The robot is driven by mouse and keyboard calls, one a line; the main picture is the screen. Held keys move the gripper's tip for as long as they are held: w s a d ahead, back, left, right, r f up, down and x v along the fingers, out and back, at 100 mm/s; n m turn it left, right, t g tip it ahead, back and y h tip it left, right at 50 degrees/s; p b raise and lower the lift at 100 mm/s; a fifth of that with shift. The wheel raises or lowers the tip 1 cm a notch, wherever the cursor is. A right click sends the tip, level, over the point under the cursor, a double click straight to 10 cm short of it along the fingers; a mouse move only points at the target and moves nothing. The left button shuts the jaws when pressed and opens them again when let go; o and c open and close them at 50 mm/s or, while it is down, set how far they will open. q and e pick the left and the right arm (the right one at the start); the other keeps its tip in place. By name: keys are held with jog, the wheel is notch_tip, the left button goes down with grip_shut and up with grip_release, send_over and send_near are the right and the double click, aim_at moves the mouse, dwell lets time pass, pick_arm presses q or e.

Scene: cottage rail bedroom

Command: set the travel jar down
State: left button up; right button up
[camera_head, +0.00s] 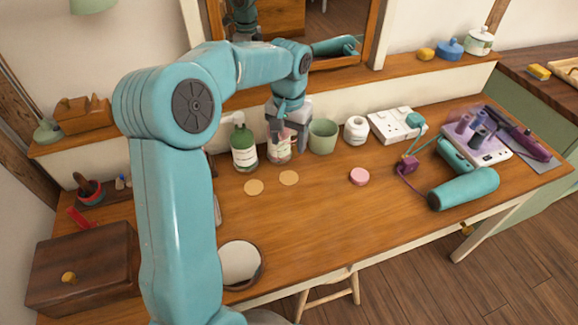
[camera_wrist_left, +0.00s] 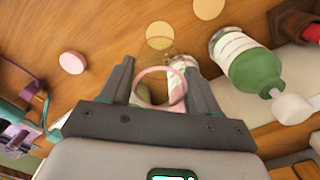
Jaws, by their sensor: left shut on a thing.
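The travel jar (camera_head: 279,151) is a small clear jar with a pink rim. It is near the back of the wooden dressing table, just right of the green pump bottle (camera_head: 244,149). My left gripper (camera_head: 288,135) is shut around it from above. In the left wrist view the jar's pink rim (camera_wrist_left: 160,103) shows between the fingers of my left gripper (camera_wrist_left: 160,72). I cannot tell whether its base touches the table. Two tan discs (camera_head: 254,187) (camera_head: 289,178) lie flat in front of it. My right gripper is not in view.
A green cup (camera_head: 323,136) and a white jar (camera_head: 355,130) stand right of the jar. A pink lid (camera_head: 359,176) lies farther forward. A teal hair dryer (camera_head: 465,190) and purple items fill the right end. The table's front middle (camera_head: 320,220) is clear.

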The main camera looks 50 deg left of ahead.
pick_arm(q)
notch_tip(320, 180, down, 9)
jog(key=shift+r+b, duration=0.2)
jog(key=shift+b, duration=0.15)
jog(key=shift+r, duration=0.1)
jog(key=o, duration=1.2)
jog(key=shift+f, duration=0.2)
jog(key=shift+o, duration=0.2)
jog(key=shift+r, duration=0.3)
notch_tip(320, 180, up, 12)
jog(key=shift+f+p, duration=0.1)
jog(key=shift+p, duration=0.7)
